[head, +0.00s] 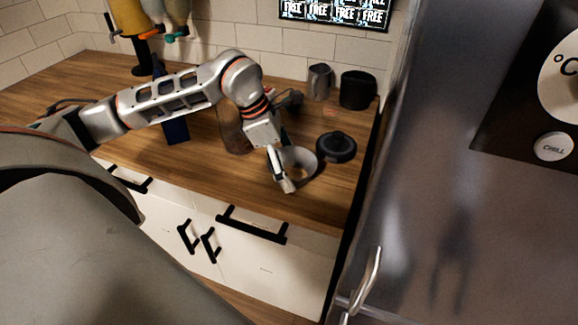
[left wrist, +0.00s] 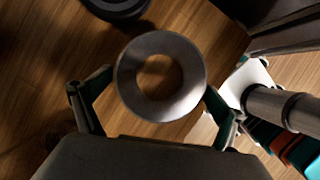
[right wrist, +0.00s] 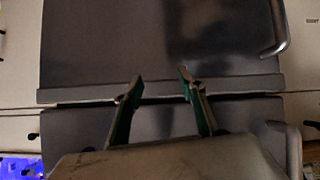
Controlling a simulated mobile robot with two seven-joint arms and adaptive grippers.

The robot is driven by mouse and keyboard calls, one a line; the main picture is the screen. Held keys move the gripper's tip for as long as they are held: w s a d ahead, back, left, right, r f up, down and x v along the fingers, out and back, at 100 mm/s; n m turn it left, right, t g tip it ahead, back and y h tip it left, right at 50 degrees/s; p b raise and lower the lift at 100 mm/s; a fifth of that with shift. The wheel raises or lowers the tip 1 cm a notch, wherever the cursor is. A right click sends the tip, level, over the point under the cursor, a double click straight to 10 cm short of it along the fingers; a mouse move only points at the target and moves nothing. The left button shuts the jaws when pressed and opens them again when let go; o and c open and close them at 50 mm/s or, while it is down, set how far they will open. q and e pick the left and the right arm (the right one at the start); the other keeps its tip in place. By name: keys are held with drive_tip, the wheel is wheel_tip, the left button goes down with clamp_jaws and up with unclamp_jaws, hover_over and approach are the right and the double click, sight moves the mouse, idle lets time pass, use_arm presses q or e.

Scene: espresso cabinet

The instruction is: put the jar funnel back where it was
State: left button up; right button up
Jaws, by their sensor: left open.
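The jar funnel, a grey ring with a wide sloped rim (head: 308,163), is at the front right part of the wooden counter in the head view. In the left wrist view the funnel (left wrist: 128,76) lies between the two fingers of my left gripper (left wrist: 158,84), with wood showing through its hole. The left gripper (head: 288,172) is open around the funnel in the head view, and one finger is partly hidden. I cannot tell whether the fingers touch it or whether it rests on the wood. My right gripper (right wrist: 160,80) is open and empty before grey metal panels.
A black round lid-like object (head: 336,148) lies just behind the funnel. A grey mug (head: 319,83) and black canister (head: 358,91) stand farther back. A brown object (head: 234,132) and dark blue object (head: 176,131) are partly behind my arm. The fridge (head: 440,170) stands right of the counter.

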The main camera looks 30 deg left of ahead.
use_arm(q)
drive_tip(key=v, duration=1.1)
drive_tip(key=shift+s+r, duration=0.1)
drive_tip(key=shift+s, duration=0.05)
